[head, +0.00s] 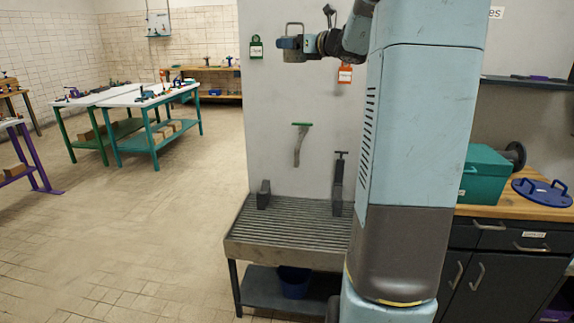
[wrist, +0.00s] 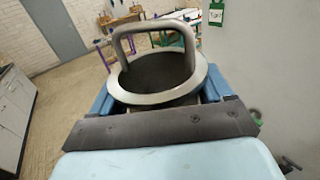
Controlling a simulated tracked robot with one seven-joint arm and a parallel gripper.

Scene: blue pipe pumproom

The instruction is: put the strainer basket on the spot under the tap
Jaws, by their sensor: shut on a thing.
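The strainer basket (wrist: 157,97) is a grey metal cup with a wide rim and an arched handle, seen from above in the wrist view. My gripper (head: 288,43) is shut on it, with blue fingers on both sides below the rim. In the head view the basket's handle (head: 294,24) rises above the gripper, high in front of the grey wall panel. A grey tap-like fitting with a green top (head: 299,142) is on the panel, well below the gripper. A second one with a dark T-handle (head: 339,178) is to its right. No marked spot can be made out.
A slatted metal drain table (head: 290,232) stands below the fittings, its top mostly clear. A dark block (head: 263,195) stands at its back left. A green tag (head: 256,47) and an orange tag (head: 345,73) hang on the panel. A wooden counter (head: 505,209) is at right.

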